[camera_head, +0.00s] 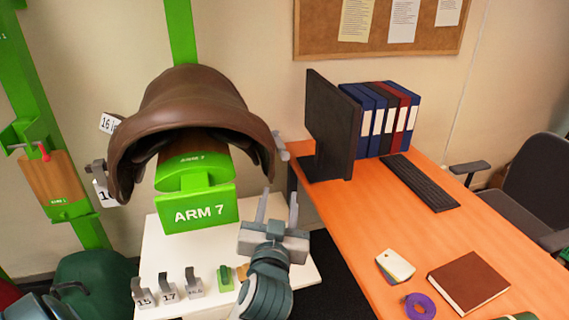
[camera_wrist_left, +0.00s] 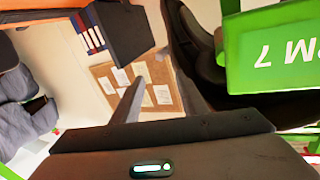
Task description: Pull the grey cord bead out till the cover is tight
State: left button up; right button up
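A brown saddle (camera_head: 200,97) sits over a green stand (camera_head: 196,207) marked ARM 7. The saddle also shows in the left wrist view (camera_wrist_left: 190,40), dark and close, beside the green stand (camera_wrist_left: 270,55). My left gripper (camera_head: 279,197) is open and empty, its fingers pointing up, to the right of the ARM 7 plate and below the saddle's right flap. I cannot make out a grey cord bead or a cover in either view. My right gripper is not in view.
Several grey numbered gauges (camera_head: 168,287) and a small green piece (camera_head: 225,277) stand on the white table (camera_head: 150,262). An orange desk (camera_head: 375,225) at right holds a monitor (camera_head: 330,125), binders, a keyboard, a purple ring (camera_head: 419,306) and a brown book (camera_head: 468,283).

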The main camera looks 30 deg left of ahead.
pick_arm(q)
jog(key=b+x, duration=0.2)
jog(key=b, duration=0.1)
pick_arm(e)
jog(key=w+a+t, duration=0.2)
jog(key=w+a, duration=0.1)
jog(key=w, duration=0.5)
pick_arm(q)
jog(key=p, duration=0.3)
send_near(285, 158)
jog(key=x, duration=0.8)
jog(key=shift+w+a, duration=0.2)
jog(key=shift+w, duration=0.05)
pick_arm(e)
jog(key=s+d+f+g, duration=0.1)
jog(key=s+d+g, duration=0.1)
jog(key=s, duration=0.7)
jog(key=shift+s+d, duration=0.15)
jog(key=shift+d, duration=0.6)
